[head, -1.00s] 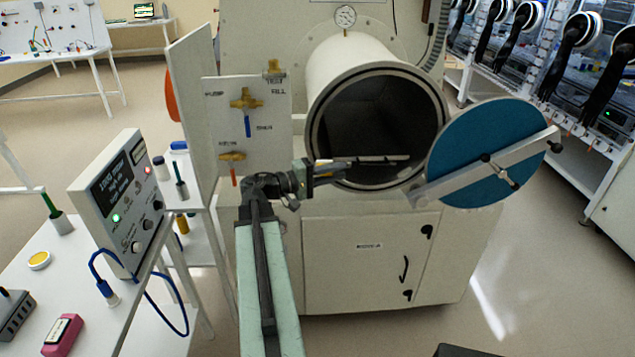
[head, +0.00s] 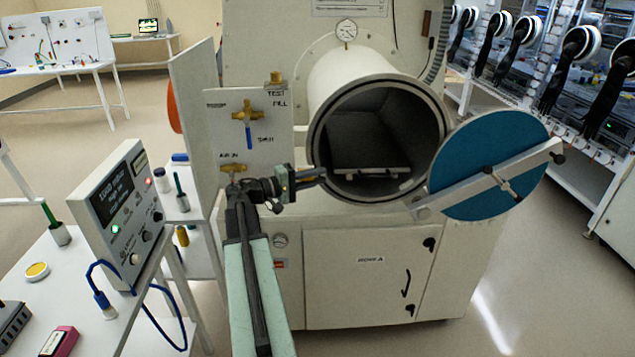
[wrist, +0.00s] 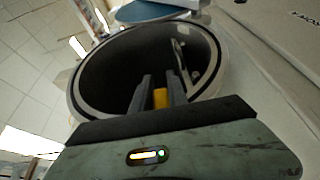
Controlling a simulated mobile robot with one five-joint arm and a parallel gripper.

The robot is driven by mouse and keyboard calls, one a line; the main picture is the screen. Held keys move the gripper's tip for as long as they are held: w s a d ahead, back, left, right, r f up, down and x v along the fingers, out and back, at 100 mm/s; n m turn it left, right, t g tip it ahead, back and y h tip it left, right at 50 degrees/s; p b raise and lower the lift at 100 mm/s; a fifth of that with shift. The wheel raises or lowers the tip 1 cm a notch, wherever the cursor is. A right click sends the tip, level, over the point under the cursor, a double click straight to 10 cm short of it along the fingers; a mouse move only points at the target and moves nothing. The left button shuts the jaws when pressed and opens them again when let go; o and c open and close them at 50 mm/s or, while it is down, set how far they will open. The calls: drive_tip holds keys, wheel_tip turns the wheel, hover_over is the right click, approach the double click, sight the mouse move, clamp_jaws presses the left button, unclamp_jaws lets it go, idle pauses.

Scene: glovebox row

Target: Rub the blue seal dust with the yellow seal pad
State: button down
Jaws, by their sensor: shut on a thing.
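My gripper (head: 322,177) is at the lower left rim of the round chamber mouth (head: 318,150). In the wrist view its dark fingers (wrist: 160,84) are shut on a yellow block, the seal pad (wrist: 160,98), and point toward the chamber opening. The chamber rim, a pale ring with a dark band, also shows around the opening in the wrist view (wrist: 80,108). I cannot make out any blue dust on the rim in either view.
The round blue door (head: 470,160) stands swung open to the right of the mouth. A valve panel (head: 215,135) stands left of the gripper. A white bench (head: 110,325) with a control box (head: 120,205) is at lower left. A pale tray (head: 370,173) sits inside the chamber.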

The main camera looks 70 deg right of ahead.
drive_tip(key=shift+w+d, duration=0.2)
drive_tip(key=shift+d, duration=0.4)
drive_tip(key=shift+w+d, duration=0.2)
drive_tip(key=shift+d, duration=0.4)
idle(0.5)
drive_tip(key=s, duration=0.1)
drive_tip(key=s+d+r, duration=0.1)
drive_tip(key=s+p, duration=0.1)
drive_tip(key=shift+s+d+r, duration=0.15)
drive_tip(key=shift+s+d, duration=0.05)
drive_tip(key=shift+d, duration=0.05)
idle(0.6)
